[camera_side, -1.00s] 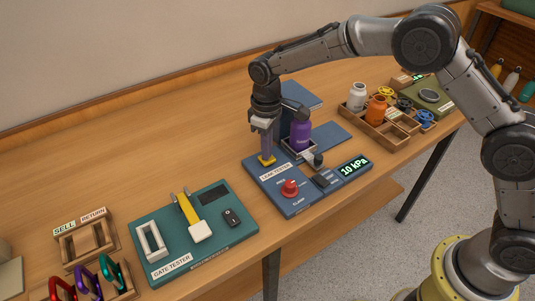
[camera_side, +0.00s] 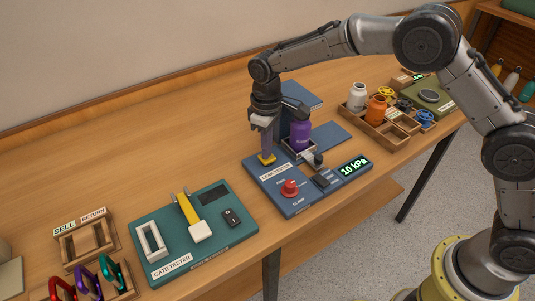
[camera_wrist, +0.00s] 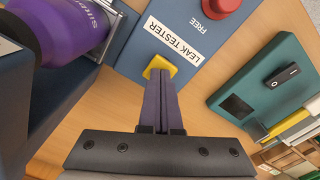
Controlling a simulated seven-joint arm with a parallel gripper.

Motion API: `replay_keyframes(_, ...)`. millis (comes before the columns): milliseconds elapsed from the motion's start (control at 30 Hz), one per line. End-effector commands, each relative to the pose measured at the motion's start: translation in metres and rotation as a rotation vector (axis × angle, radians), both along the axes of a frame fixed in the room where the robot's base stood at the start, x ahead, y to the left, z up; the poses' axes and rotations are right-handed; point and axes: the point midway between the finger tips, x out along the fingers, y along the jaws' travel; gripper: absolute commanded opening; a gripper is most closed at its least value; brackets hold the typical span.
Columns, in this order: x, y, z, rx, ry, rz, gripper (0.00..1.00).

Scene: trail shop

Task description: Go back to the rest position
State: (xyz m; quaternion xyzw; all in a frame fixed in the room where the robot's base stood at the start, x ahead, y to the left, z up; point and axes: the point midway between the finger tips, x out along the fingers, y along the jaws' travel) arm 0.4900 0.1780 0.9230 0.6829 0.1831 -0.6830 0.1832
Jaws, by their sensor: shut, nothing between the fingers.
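My gripper (camera_side: 266,155) points down at the far left corner of the blue leak tester (camera_side: 297,204). Its fingers are shut, with their tips at a small yellow piece (camera_side: 267,161) on the tester; whether they touch it I cannot tell. In the wrist view the shut fingers (camera_wrist: 160,75) reach toward the same yellow piece (camera_wrist: 160,64), beside the LEAK TESTER label. A purple bottle (camera_side: 300,134) stands in the tester's holder, just right of my gripper; it also shows in the wrist view (camera_wrist: 70,28). The tester's display (camera_side: 354,167) reads 10 kPa.
A red knob (camera_side: 290,188) stands up from the tester. The teal gate tester (camera_side: 222,241) lies to the left, with the sell and return rack (camera_side: 64,246) and carabiners beyond. A wooden tray (camera_side: 359,126) with white and orange bottles is at right. The table behind the gate tester is clear.

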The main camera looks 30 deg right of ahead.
Motion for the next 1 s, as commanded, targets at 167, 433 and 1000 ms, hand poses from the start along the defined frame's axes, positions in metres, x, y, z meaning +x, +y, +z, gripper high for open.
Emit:
replay_keyframes(167, 0.0, 0.0, 0.009, -0.001, 0.001, 0.0, 0.0)
replay_keyframes(433, 0.0, 0.0, 0.021, 0.0, 0.0, 0.0, 0.0)
replay_keyframes(1000, 0.0, 0.0, 0.046, 0.002, -0.003, 0.0, 0.0)
